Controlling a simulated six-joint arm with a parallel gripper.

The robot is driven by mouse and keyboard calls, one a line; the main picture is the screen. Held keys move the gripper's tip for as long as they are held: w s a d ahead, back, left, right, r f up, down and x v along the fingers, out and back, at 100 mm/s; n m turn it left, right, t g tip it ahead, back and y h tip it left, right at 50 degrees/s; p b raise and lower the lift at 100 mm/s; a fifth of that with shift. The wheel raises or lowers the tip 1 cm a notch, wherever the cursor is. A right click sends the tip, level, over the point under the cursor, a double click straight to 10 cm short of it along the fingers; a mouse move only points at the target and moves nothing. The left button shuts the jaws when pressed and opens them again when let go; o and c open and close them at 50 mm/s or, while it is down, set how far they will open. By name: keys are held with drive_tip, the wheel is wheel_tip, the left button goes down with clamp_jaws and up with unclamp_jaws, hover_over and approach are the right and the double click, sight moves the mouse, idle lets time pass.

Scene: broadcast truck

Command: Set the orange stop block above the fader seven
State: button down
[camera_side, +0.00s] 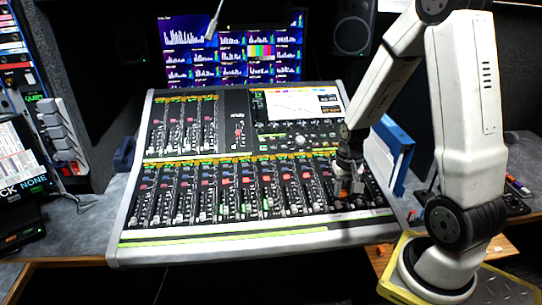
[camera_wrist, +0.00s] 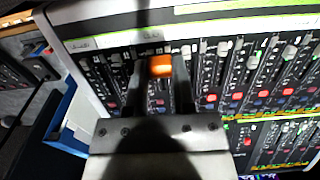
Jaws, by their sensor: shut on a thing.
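The orange stop block (camera_wrist: 161,66) is between the two fingers of my gripper (camera_wrist: 159,72) in the wrist view. In the side view my gripper (camera_side: 347,187) is at the right part of the lower fader bank, with a bit of orange at its tip. The mixing console (camera_side: 236,225) carries several rows of faders with grey caps. The fingers are low over the fader strips; I cannot tell whether the block touches the panel. The fader numbers are too small to read, so I cannot tell which one is fader seven. My gripper hides part of the strips beneath it.
A blue binder (camera_side: 392,150) stands right of the console, close to my arm; it also shows in the wrist view (camera_wrist: 72,112). A console screen (camera_side: 297,103) and a monitor (camera_side: 232,50) are behind. Loose small items lie on the right desk. The lower fader bank's left part is clear above.

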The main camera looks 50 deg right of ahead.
drive_tip(key=shift+s+a+r, duration=0.3)
drive_tip(key=shift+s, duration=0.35)
drive_tip(key=shift+s+a+r, duration=0.25)
drive_tip(key=shift+s+r, duration=0.05)
drive_tip(key=shift+s, duration=0.3)
drive_tip(key=w+a+f, duration=0.1)
drive_tip(key=w, duration=1.1)
drive_tip(key=w+a+f, duration=0.1)
drive_tip(key=w+f, duration=0.1)
drive_tip(key=w, duration=1)
drive_tip(key=shift+w+a, duration=0.15)
drive_tip(key=shift+w, duration=0.15)
drive_tip(key=shift+f, duration=0.15)
drive_tip(key=shift+w+d+f, duration=0.15)
drive_tip(key=shift+f, duration=1.2)
drive_tip(key=shift+w+d+f, duration=0.15)
drive_tip(key=shift+f, duration=1.2)
drive_tip(key=shift+w+d+f, duration=0.15)
drive_tip(key=shift+f, duration=1.6)
